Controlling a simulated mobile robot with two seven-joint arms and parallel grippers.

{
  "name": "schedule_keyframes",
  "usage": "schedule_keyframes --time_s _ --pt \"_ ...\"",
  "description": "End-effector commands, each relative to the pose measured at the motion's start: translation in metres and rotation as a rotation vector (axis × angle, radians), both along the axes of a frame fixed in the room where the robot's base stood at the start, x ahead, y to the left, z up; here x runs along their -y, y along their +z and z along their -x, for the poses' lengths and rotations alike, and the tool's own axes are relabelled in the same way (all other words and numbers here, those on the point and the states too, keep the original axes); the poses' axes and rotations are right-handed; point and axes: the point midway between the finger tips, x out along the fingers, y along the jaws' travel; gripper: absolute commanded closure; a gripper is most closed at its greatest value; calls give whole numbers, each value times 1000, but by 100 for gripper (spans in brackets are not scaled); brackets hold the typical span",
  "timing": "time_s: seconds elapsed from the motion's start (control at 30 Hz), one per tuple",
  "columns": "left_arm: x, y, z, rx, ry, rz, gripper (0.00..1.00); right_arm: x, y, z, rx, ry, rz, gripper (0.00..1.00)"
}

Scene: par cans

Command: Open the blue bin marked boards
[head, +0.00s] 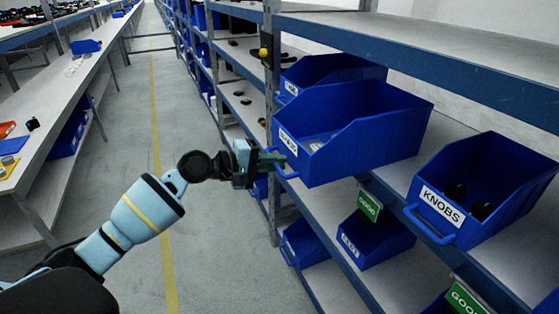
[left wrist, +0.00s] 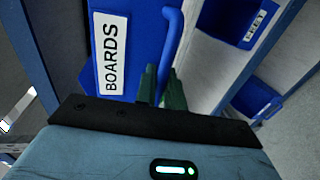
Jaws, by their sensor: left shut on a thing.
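The blue bin marked BOARDS (head: 365,145) sits on the middle shelf of the rack at right and juts out past the shelf's front edge. Its open top shows, with something pale inside. In the left wrist view its front with the BOARDS label (left wrist: 110,55) is close, and its blue handle (left wrist: 172,35) runs beside the label. My left gripper (head: 272,160) is at the bin's front, shut on the handle; its green fingers (left wrist: 162,88) show at the handle in the left wrist view. The fingertips are partly hidden. My right gripper is not in view.
A KNOBS bin (head: 490,190) stands to the right on the same rack, and another blue bin (head: 325,72) is behind. Smaller bins (head: 375,238) are on the shelf below. The aisle floor (head: 215,240) is clear; a long workbench (head: 50,150) stands at left.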

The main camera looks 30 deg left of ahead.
Motion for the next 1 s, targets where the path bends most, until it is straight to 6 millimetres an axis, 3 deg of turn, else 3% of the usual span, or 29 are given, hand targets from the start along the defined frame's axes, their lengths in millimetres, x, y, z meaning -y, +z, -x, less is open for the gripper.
schedule_keyframes --time_s 0.2,0.23,0.27,0.6,1.0 --pt "0 0 0 1 1 0 100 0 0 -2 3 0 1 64" --pt "0 0 0 1 1 0 88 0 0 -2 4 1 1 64" --pt "0 0 0 1 1 0 84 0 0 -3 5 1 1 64" --pt "-2 0 2 0 1 0 84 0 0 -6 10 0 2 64" --pt "-36 9 47 -3 0 -2 84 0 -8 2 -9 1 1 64"
